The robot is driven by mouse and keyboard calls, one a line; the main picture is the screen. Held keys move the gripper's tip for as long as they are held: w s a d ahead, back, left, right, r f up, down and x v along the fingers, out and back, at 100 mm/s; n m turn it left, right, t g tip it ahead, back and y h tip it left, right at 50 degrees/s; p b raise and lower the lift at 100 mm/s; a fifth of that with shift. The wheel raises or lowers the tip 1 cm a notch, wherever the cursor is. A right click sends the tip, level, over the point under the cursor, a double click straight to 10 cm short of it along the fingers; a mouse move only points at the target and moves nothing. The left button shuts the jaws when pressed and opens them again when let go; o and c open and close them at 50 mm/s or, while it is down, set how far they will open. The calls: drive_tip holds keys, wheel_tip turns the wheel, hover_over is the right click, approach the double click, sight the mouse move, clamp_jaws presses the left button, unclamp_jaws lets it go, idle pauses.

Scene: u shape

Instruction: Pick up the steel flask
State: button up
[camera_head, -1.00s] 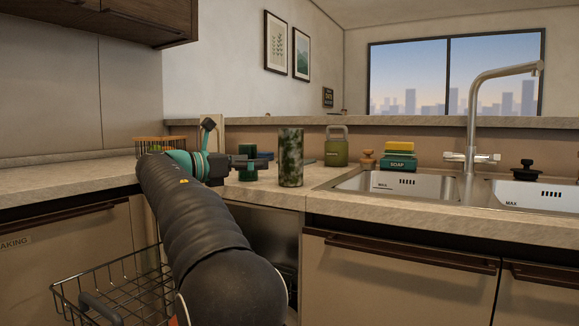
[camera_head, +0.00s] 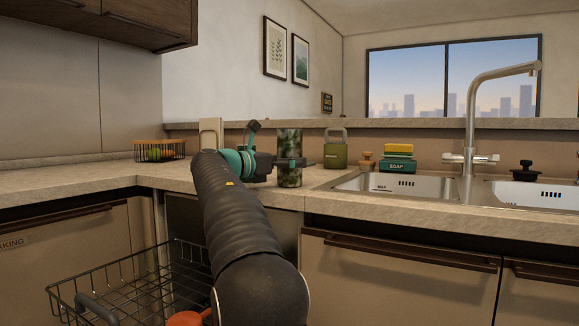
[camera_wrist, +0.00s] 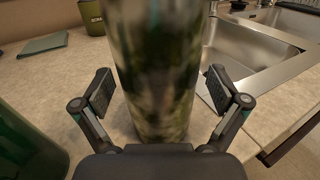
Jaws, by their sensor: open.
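A tall cylinder with a green camouflage pattern (camera_head: 289,142), which I take for the flask, stands upright on the counter near the corner. No bare steel shows on it. In the wrist view the cylinder (camera_wrist: 158,60) fills the middle, and its top is out of frame. My gripper (camera_wrist: 160,92) is open, with one finger on each side of the cylinder. A gap shows between each finger and its surface. In the head view my gripper (camera_head: 287,163) overlaps the cylinder at mid-height.
An olive canister with a handle (camera_head: 335,148) stands behind to the right. A soap box (camera_head: 398,165) and the sink (camera_head: 400,186) lie further right. A wire fruit basket (camera_head: 160,150) stands left.

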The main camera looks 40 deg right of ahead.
drive_tip(key=c, duration=1.4)
drive_tip(key=shift+c, duration=1.3)
drive_tip(key=shift+r, duration=0.15)
